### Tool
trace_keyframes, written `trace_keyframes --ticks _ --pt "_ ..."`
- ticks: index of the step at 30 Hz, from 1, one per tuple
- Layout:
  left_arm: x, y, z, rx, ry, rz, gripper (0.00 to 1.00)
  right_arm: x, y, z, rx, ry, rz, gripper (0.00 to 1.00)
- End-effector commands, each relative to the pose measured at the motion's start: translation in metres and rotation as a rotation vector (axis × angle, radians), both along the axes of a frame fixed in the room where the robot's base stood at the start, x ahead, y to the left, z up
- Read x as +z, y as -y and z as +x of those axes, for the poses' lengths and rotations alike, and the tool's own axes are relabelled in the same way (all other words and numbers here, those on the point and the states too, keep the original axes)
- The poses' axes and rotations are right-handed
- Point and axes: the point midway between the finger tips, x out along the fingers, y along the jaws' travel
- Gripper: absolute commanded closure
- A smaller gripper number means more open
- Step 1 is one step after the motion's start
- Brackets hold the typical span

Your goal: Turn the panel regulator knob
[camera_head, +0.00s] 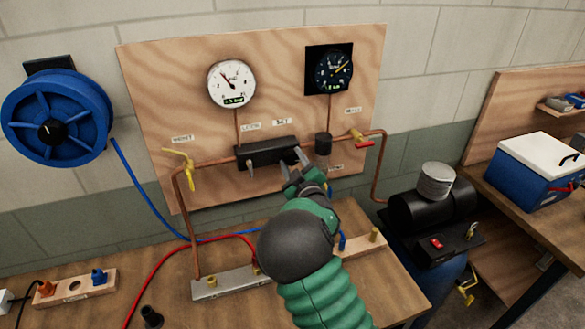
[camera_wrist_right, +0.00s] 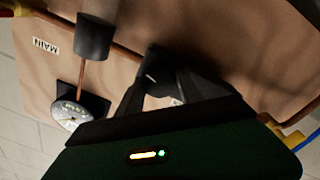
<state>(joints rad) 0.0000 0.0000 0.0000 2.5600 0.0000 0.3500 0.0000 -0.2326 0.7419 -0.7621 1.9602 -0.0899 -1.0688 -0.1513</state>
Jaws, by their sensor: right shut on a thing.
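A wooden panel (camera_head: 205,75) on the wall carries a black regulator block (camera_head: 262,153) in its copper line, below small LOCK and SET labels. My right gripper (camera_head: 295,162) reaches up to the right part of this block. Its fingers are closed on the dark regulator knob, mostly hidden by the fingers in the head view. The right wrist view shows both fingertips (camera_wrist_right: 150,82) at a dark part against the panel; its outline is hard to tell. My left gripper is not in view.
A white gauge (camera_head: 231,84) and a black gauge (camera_head: 333,70) sit above. A black cylinder (camera_head: 323,144) is close right of my gripper. Yellow valve (camera_head: 183,167) and red-handled valve (camera_head: 362,141) flank the line. A compressor (camera_head: 432,208) stands at right; red and blue hoses cross the bench.

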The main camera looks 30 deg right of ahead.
Motion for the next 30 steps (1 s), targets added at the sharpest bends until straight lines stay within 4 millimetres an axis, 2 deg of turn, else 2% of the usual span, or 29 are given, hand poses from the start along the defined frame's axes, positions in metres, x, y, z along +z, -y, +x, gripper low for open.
trace_keyframes --ticks 1,3,15,22,30 --pt "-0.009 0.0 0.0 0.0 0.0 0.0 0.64 -0.006 -0.001 0.0 0.002 -0.013 -0.041 0.98" --pt "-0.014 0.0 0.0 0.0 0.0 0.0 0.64 -0.007 -0.001 0.0 0.0 -0.029 -0.106 0.98" --pt "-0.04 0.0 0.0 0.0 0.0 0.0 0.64 -0.008 -0.001 0.0 0.002 -0.113 -0.437 0.98" --pt "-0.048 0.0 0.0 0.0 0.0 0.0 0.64 -0.008 -0.002 0.0 0.005 -0.143 -0.558 0.98" --pt "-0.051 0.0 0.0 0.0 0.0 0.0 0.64 -0.008 -0.002 0.0 0.006 -0.16 -0.62 0.98"
